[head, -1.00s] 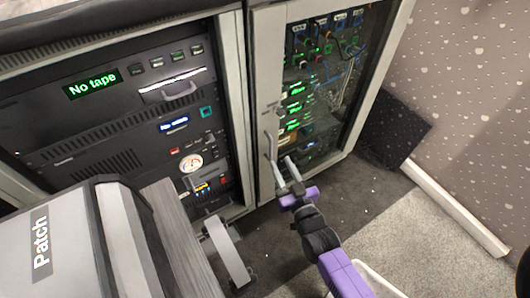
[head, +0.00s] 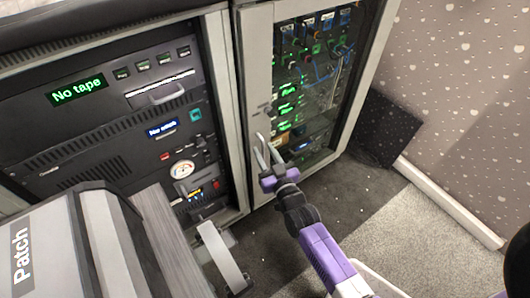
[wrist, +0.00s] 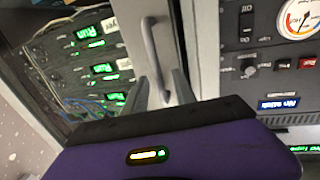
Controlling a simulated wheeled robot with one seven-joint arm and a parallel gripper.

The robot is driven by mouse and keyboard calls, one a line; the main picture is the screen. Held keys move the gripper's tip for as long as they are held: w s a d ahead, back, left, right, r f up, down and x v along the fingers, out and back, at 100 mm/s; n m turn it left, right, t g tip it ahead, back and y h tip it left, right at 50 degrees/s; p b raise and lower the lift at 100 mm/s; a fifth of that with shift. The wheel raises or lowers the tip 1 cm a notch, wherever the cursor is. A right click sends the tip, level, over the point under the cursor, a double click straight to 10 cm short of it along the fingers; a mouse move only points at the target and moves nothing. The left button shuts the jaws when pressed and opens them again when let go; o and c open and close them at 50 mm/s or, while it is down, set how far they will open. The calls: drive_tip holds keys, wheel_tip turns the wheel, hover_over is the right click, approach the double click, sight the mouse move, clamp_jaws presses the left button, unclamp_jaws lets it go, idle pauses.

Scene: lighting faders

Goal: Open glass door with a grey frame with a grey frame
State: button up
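The glass door (head: 318,75) with a grey frame (head: 258,60) closes the front of the right rack cabinet in the head view. It looks shut. Its slim curved grey handle (wrist: 152,45) is on the frame's left side, and in the wrist view it runs upright just ahead of my gripper. My gripper (wrist: 161,92) is open, with one finger on each side of the handle's near end. A gap shows between the fingers and the handle. In the head view my gripper (head: 269,158) is at the handle's height, in front of the frame.
A left rack (head: 105,120) with a "No tape" display stands beside the door. A grey "Patch" unit (head: 40,250) sits at the lower left. A dark speckled panel (head: 385,128) and a white skirting board (head: 450,202) are at the right. Carpet (head: 400,235) is clear in front.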

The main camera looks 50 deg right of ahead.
clamp_jaws()
idle(1.3)
